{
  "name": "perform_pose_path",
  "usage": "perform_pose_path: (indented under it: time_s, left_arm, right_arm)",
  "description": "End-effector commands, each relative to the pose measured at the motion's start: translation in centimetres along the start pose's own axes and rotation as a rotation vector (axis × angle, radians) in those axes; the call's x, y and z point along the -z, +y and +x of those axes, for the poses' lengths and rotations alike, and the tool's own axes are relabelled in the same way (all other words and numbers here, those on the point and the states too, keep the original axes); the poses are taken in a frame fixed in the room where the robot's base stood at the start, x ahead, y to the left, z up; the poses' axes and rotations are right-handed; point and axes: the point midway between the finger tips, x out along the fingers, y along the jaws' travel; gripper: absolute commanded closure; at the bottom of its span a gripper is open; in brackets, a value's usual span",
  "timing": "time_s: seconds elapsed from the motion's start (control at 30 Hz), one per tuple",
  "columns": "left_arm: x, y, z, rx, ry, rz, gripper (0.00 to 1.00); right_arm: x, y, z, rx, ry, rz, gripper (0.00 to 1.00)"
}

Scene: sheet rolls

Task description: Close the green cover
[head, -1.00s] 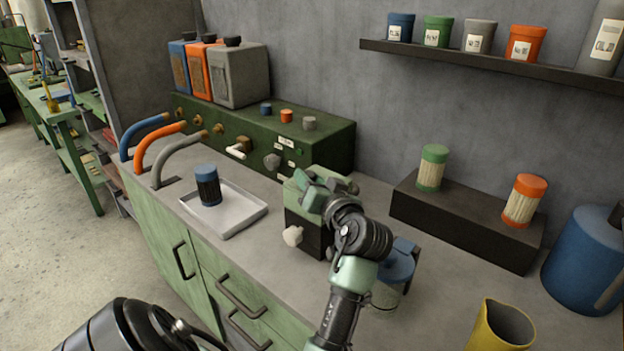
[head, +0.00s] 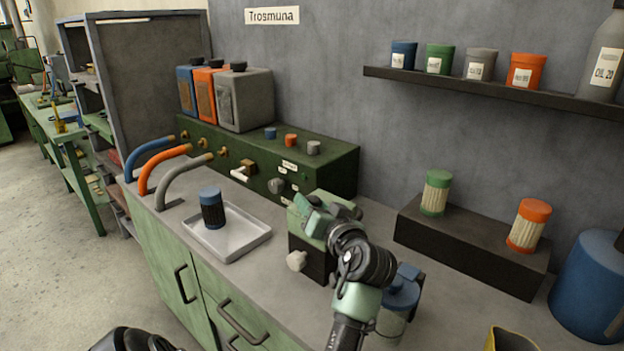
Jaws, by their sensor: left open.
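My right gripper is not in view.
A white tray (head: 250,242) with a dark, blue-topped filter (head: 212,208) lies to the left. A blue-lidded jar (head: 400,297) stands close to the right of my wrist. Behind are a green panel box (head: 340,177) and a dark block (head: 465,245) with two filters.

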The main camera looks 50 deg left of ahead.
Motion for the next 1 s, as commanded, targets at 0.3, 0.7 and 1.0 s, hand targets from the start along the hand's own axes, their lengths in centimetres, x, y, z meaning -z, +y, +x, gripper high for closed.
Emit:
perform_pose_path:
  time_s: [0.3,0.7,1.0]
  left_arm:
    - [5.8,-2.9,-0.8,-0.001,0.005,-0.012,0.47]
    - [14.3,-7.5,-2.0,0.004,0.007,-0.01,0.47]
    - [17.4,-9.2,-2.4,0.005,0.006,-0.006,0.47]
  right_arm:
    - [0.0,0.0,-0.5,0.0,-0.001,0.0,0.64]
    - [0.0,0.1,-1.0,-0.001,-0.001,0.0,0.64]
    - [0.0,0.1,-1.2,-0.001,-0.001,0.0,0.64]
